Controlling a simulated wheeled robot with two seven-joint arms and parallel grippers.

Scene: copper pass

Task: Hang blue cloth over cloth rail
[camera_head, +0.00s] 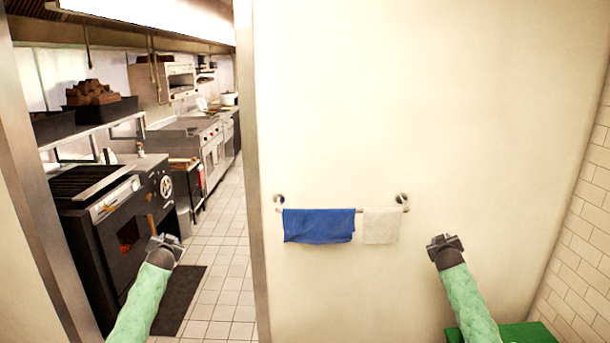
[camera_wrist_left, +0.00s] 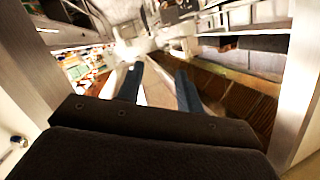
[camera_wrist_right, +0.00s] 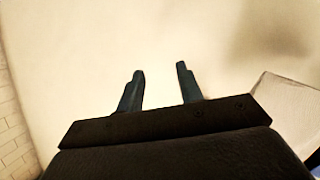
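The blue cloth (camera_head: 319,226) hangs over the left part of the cloth rail (camera_head: 359,210), which is fixed to the pale wall. A white cloth (camera_head: 381,226) hangs on the rail just right of it. My left gripper (camera_head: 165,243) is left of the rail, before the doorway, apart from both cloths. Its two fingers stand apart with nothing between them in the left wrist view (camera_wrist_left: 158,84). My right gripper (camera_head: 444,242) is right of the rail and a little lower, apart from the cloths. Its fingers are apart and empty in the right wrist view (camera_wrist_right: 160,88).
A doorway on the left opens onto a kitchen with a black oven (camera_head: 122,240) and a dark floor mat (camera_head: 180,300). The door frame edge (camera_head: 254,170) stands between my left gripper and the rail. A green surface (camera_head: 527,333) is at the lower right. The wall around the rail is bare.

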